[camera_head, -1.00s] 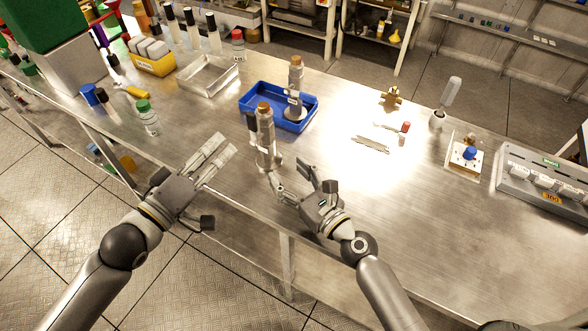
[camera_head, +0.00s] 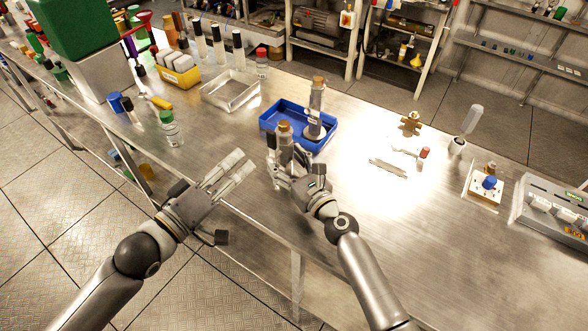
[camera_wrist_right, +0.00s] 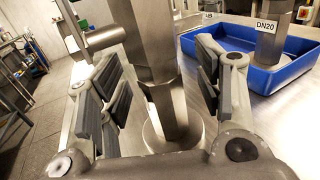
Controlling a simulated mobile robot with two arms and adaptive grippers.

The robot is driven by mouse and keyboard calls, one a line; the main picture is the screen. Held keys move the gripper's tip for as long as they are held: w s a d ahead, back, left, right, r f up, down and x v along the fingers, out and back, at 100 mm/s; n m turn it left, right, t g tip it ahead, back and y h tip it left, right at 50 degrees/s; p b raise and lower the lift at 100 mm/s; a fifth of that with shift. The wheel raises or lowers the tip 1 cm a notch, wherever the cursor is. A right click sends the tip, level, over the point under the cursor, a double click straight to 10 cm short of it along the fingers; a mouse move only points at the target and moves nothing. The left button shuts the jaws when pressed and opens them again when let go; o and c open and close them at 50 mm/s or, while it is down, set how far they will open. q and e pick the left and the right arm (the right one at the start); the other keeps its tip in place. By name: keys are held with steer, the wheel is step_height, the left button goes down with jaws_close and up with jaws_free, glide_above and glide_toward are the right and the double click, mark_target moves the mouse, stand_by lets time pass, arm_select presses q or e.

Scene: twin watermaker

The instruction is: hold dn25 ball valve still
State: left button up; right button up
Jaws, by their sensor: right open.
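The steel valve with a brown top and dark side handle (camera_head: 285,136), which I take to be the DN25 ball valve, stands upright on the bench. My right gripper (camera_head: 290,170) is at its lower part. In the right wrist view, the valve's steel body (camera_wrist_right: 150,45) rises between the open fingers of the right gripper (camera_wrist_right: 155,100), with gaps visible beside the pads. Its side stub (camera_wrist_right: 103,38) points left there. My left gripper (camera_head: 240,168) is open and empty, left of the valve, over the bench's front edge.
A blue tray (camera_head: 268,121) behind holds a similar valve (camera_head: 316,105), labelled DN20 in the wrist view (camera_wrist_right: 272,25). An empty metal tray (camera_head: 228,101) and a green-capped bottle (camera_head: 171,130) stand left. Small parts and a brass fitting (camera_head: 411,122) lie right.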

steer(key=shift+w+a, duration=0.1)
steer(key=shift+w, duration=0.05)
jaws_close()
stand_by(0.9)
stand_by(0.4)
steer(key=shift+c, duration=0.7)
jaws_free()
steer(key=shift+c, duration=0.4)
jaws_close()
